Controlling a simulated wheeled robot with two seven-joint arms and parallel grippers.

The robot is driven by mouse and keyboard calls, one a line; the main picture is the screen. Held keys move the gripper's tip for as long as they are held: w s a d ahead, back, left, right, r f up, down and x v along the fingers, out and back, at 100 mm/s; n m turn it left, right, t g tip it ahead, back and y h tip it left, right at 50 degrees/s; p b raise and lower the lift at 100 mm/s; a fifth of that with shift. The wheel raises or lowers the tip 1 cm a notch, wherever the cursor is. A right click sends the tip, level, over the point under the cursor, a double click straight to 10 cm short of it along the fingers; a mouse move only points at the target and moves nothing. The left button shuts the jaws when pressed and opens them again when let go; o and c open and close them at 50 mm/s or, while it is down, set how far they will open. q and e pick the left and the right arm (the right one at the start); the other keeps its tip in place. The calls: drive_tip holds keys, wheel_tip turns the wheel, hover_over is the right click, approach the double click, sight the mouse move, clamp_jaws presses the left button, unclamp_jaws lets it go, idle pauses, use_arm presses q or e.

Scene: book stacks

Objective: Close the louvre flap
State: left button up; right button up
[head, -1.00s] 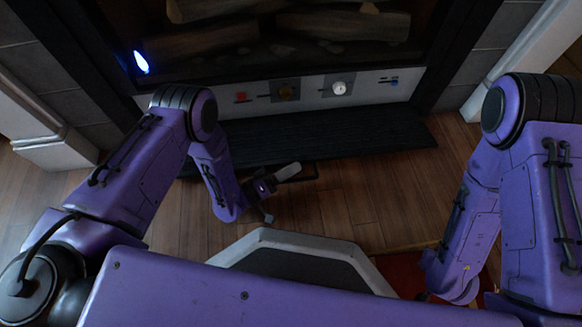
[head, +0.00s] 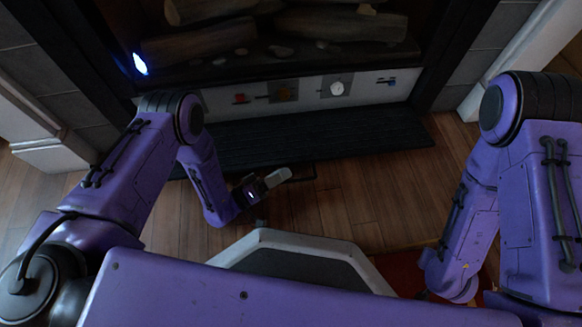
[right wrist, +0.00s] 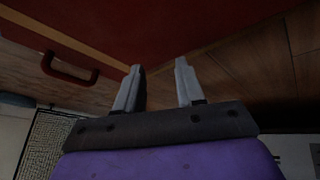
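The louvre flap (head: 330,135) is a dark ribbed panel below the white control strip of the fireplace in the head view. It sticks out toward me, folded down low over the wooden floor. My left gripper (head: 272,182) is in front of the flap's near edge, left of the middle, apart from it in the picture. One pale finger shows clearly; the other is not clear, so its opening cannot be told. My right gripper (right wrist: 158,88) has its two fingers apart with nothing between them. In the head view it is mostly hidden behind its arm.
The control strip (head: 310,92) carries a dial (head: 337,88) and small knobs. Logs (head: 200,40) lie in the firebox above. A red surface (right wrist: 150,25) and a red handle (right wrist: 70,68) show in the right wrist view. Wooden floor (head: 350,200) lies open before the flap.

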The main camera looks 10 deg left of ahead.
use_arm(q)
drive_tip(key=shift+f+v, duration=0.15)
drive_tip(key=shift+v, duration=1.3)
drive_tip(key=shift+f+v, duration=0.15)
drive_tip(key=shift+v, duration=1.3)
use_arm(e)
drive_tip(key=shift+r, duration=0.2)
use_arm(q)
drive_tip(key=shift+w, duration=0.15)
drive_tip(key=shift+r+p, duration=0.1)
drive_tip(key=shift+p, duration=0.25)
use_arm(e)
drive_tip(key=shift+r, duration=0.15)
use_arm(q)
drive_tip(key=shift+a, duration=0.1)
